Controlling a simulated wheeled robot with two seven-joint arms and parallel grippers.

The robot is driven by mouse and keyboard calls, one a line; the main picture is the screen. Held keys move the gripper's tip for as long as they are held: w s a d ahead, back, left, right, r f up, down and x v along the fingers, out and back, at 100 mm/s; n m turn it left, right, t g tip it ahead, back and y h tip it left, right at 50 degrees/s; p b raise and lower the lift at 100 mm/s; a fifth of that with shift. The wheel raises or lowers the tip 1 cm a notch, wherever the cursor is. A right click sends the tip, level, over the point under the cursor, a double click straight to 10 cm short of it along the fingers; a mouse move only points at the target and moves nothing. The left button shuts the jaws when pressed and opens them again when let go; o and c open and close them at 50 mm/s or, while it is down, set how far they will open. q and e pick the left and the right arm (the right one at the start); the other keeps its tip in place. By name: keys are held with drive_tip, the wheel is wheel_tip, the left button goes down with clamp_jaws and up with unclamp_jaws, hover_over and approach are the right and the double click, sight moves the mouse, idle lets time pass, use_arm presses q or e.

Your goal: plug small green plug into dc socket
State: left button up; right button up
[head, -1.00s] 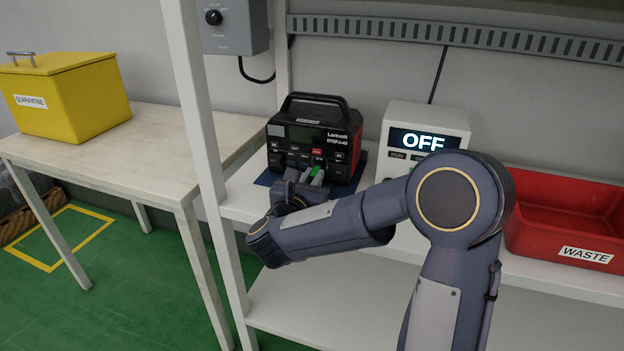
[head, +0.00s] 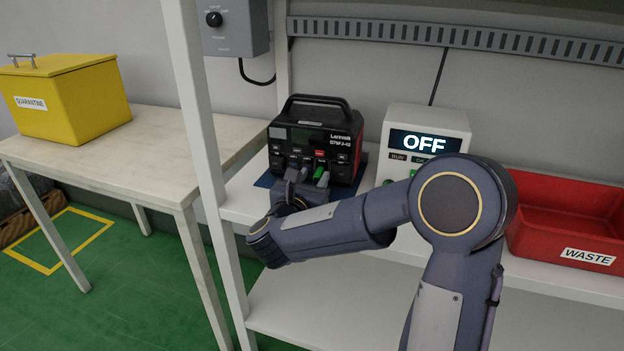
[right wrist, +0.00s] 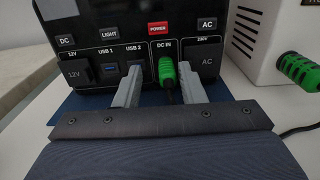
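The small green plug (right wrist: 167,72) sits in the DC IN socket (right wrist: 163,48) of the black and red power station (head: 316,137). Its black cable end hangs down toward my gripper. In the head view the plug (head: 322,176) shows at the station's lower front. My right gripper (right wrist: 159,80) is open, with one finger on each side of the plug and visible gaps to it. The right finger is nearer to the plug than the left. My right arm covers part of the gripper in the head view. My left gripper is not in view.
A white box (head: 452,118) with an OFF display stands right of the station; a larger green connector (right wrist: 300,70) is on it. A red WASTE bin (head: 560,215) is further right. A shelf post (head: 200,120) stands left. A yellow quarantine box (head: 70,97) is on the left table.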

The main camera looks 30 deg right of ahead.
drive_tip(key=v, duration=0.8)
idle(0.4)
